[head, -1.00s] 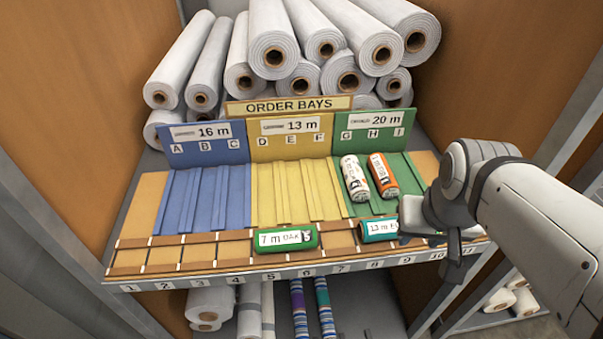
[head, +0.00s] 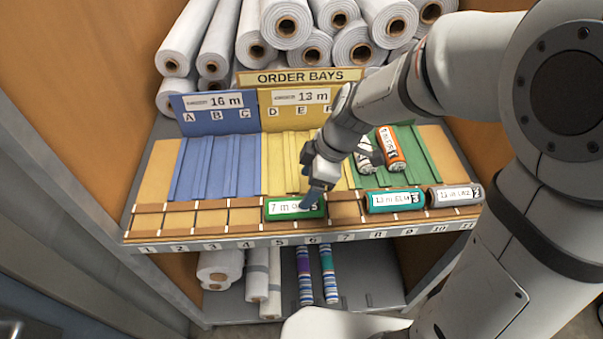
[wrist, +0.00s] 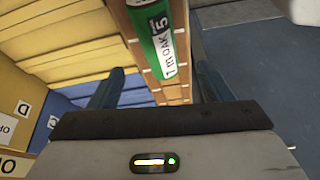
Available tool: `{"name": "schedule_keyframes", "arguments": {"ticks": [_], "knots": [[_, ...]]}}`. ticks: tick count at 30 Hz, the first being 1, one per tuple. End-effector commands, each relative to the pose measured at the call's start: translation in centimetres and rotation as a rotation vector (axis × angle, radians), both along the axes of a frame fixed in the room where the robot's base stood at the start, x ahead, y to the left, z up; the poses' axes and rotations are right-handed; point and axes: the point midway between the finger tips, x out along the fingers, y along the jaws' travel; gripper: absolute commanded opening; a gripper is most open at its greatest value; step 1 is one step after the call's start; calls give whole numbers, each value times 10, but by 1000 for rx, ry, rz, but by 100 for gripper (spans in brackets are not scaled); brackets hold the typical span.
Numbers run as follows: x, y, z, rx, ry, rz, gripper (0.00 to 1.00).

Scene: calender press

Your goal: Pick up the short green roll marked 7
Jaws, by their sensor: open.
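The short green roll (head: 284,211), its white label reading 7 m OAK, lies in the front rack above the numbers 5 and 6. In the wrist view the green roll (wrist: 144,28) runs upright at the top centre, with a dark 5 at the end of its label. The roll's lower end shows just above the space between the fingers.
A teal roll (head: 394,200) and a grey roll (head: 456,196) lie farther right in the rack. An orange roll (head: 391,149) and a partly hidden white roll (head: 365,160) lie in the green bay. The blue bays (head: 215,168) are empty. White rolls are stacked behind.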

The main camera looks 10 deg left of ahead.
Motion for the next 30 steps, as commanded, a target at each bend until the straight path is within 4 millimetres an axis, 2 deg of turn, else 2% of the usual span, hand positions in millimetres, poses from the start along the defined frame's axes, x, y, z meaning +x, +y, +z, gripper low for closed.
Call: {"name": "schedule_keyframes", "arguments": {"ticks": [1, 6, 24, 30], "knots": [[0, 7, -3, 9, -3, 46, 73], [1, 19, -13, 26, -18, 122, 73], [-5, 37, -78, 24, -18, 122, 73], [-4, 39, -83, 24, -22, 121, 73]]}}
